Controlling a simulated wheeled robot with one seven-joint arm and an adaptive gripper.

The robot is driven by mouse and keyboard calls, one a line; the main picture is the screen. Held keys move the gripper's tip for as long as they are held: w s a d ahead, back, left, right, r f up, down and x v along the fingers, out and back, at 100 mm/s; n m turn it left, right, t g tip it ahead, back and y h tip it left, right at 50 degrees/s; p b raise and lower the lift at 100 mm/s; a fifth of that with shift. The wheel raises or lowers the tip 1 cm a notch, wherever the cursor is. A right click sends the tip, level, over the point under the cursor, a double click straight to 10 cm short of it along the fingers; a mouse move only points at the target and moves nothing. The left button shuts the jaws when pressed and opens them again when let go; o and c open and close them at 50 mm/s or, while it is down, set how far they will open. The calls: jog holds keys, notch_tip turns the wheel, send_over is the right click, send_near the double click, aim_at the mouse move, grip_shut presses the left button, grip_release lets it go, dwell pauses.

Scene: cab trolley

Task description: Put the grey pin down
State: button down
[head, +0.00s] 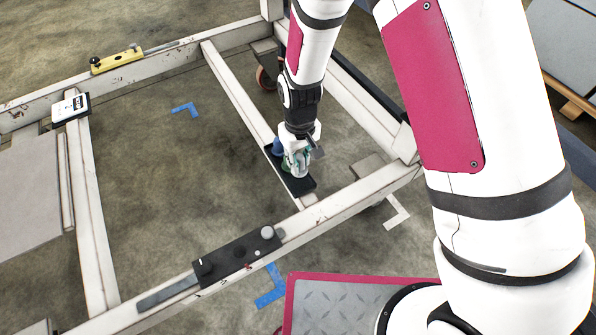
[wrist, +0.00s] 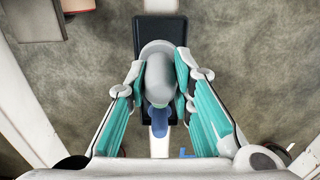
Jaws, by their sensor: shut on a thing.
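The grey pin (wrist: 160,78) stands between the teal fingers of my gripper (wrist: 160,92) in the wrist view, its rounded top towards the camera. The fingers are shut on it. In the head view my gripper (head: 298,160) is low over a black plate (head: 304,187) on the trolley's middle beam. The fingers largely hide the pin there, and I cannot tell whether its foot touches the plate. A blue peg (head: 277,147) stands on the plate just left of my gripper; it also shows below the pin in the wrist view (wrist: 159,122).
A yellow fixture (head: 117,61) sits on the far rail, and a white device (head: 70,107) on the left beam. The floor between the beams is open.

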aim_at(299, 157)
jog(key=shift+f+b, duration=1)
jog(key=shift+f, duration=2.05)
jog(key=shift+f, duration=0.15)
jog(key=c, duration=1.4)
grip_release()
notch_tip(299, 157, up, 12)
jog(key=p, duration=0.4)
jog(key=shift+p, duration=0.3)
